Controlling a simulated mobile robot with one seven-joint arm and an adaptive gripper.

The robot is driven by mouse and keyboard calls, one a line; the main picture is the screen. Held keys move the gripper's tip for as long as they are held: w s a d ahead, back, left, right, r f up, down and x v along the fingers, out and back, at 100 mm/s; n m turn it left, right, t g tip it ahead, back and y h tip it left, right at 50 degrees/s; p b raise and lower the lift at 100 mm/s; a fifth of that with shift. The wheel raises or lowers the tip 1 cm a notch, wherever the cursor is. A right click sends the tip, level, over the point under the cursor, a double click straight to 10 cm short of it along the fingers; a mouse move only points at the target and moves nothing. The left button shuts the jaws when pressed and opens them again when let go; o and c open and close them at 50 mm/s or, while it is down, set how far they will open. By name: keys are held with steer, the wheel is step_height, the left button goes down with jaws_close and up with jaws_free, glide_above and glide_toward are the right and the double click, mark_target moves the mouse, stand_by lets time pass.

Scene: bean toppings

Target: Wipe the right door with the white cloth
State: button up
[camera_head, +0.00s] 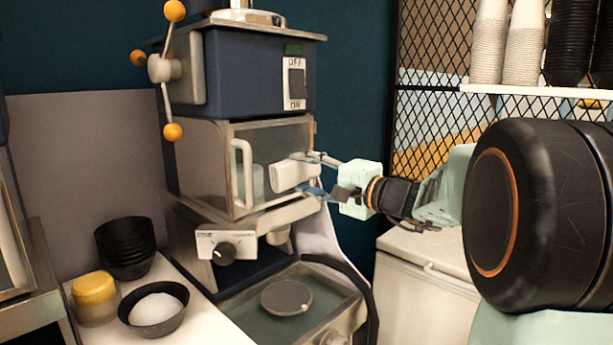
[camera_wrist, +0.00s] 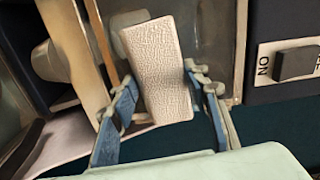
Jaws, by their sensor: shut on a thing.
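The white cloth (camera_head: 291,174) is a thick, pale folded block in my gripper (camera_head: 316,172), at the right part of the machine's clear door. In the wrist view, the cloth (camera_wrist: 158,70) stands between the two blue-and-grey fingers of my gripper (camera_wrist: 162,84), which are shut on it. The right door (camera_head: 271,138) is a see-through panel with a metal frame and a pale upright handle (camera_head: 241,176) to the left of the cloth. The cloth overlaps the door in the head view; I cannot tell whether they touch.
The blue machine head (camera_head: 255,75) with its switch is above the door. A dial (camera_head: 224,254) and a tray with a round plate (camera_head: 287,297) are below. Black bowls (camera_head: 126,245) stand lower left. A white chest (camera_head: 420,285) and a mesh rack (camera_head: 437,85) are at right.

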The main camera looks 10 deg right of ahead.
mark_target(314, 170)
steer(key=shift+w+a, duration=0.15)
steer(key=shift+w+d+b, duration=0.3)
steer(key=shift+w+d, duration=0.25)
steer(key=shift+d, duration=0.3)
steer(key=shift+w+d+b, duration=0.25)
steer(key=shift+w+d, duration=0.3)
steer(key=shift+d, duration=0.3)
steer(key=shift+a+f+b, duration=0.1)
steer(key=shift+b, duration=0.35)
steer(key=shift+s+a+b, duration=0.2)
steer(key=shift+a+b, duration=0.2)
steer(key=shift+b, duration=0.1)
steer(key=shift+s+a+b, duration=0.65)
steer(key=shift+a+b, duration=0.25)
steer(key=shift+a, duration=0.1)
steer(key=shift+s+a+r, duration=0.2)
steer(key=shift+a, duration=0.15)
